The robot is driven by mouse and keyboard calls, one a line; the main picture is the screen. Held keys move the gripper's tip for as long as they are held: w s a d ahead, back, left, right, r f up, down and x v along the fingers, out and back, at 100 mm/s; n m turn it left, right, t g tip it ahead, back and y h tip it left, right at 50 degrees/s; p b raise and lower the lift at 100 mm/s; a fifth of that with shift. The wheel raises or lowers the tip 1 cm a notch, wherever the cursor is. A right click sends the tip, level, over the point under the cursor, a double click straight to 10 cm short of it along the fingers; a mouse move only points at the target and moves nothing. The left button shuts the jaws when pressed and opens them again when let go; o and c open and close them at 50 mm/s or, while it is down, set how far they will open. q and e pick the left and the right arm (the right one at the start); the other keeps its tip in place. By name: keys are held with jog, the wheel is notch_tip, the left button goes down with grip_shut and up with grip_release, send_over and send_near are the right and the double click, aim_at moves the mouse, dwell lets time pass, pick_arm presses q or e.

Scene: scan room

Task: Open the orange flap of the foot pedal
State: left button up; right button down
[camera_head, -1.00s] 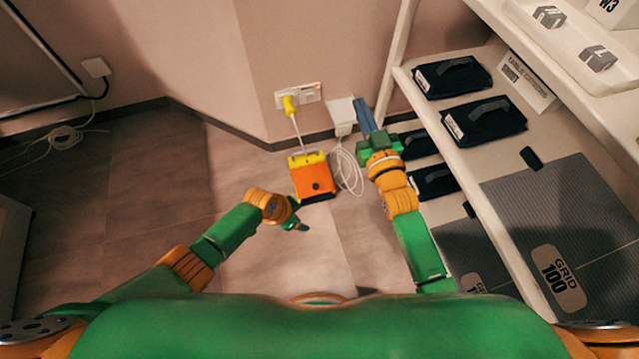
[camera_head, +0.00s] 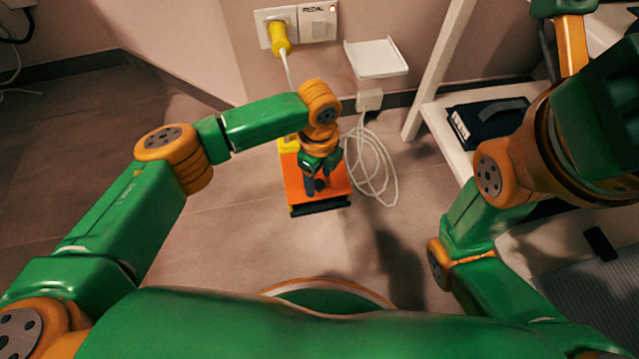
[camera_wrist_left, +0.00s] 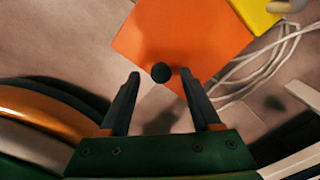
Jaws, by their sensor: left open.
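The foot pedal stands on the floor near the wall, with a yellow rear part (camera_head: 287,146) and a closed orange flap (camera_head: 335,187). My left gripper (camera_head: 315,187) points down over the flap and hides part of it. In the left wrist view, the orange flap (camera_wrist_left: 190,40) carries a round black knob (camera_wrist_left: 161,72). The open fingers of my left gripper (camera_wrist_left: 160,76) lie on either side of this knob, with gaps visible on both sides. The height of the fingertips above the flap is hard to tell. My right arm rises at the right; its fingers do not show clearly.
A yellow plug (camera_head: 280,38) sits in the wall socket behind the pedal. A coiled white cable (camera_head: 372,170) lies right of the pedal. A small white wall shelf (camera_head: 377,58) and a white rack (camera_head: 437,75) are to the right. Floor left of the pedal is clear.

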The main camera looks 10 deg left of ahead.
pick_arm(q)
jog(key=shift+f, duration=0.55)
jog(key=shift+r, duration=0.15)
grip_shut()
dwell(0.9)
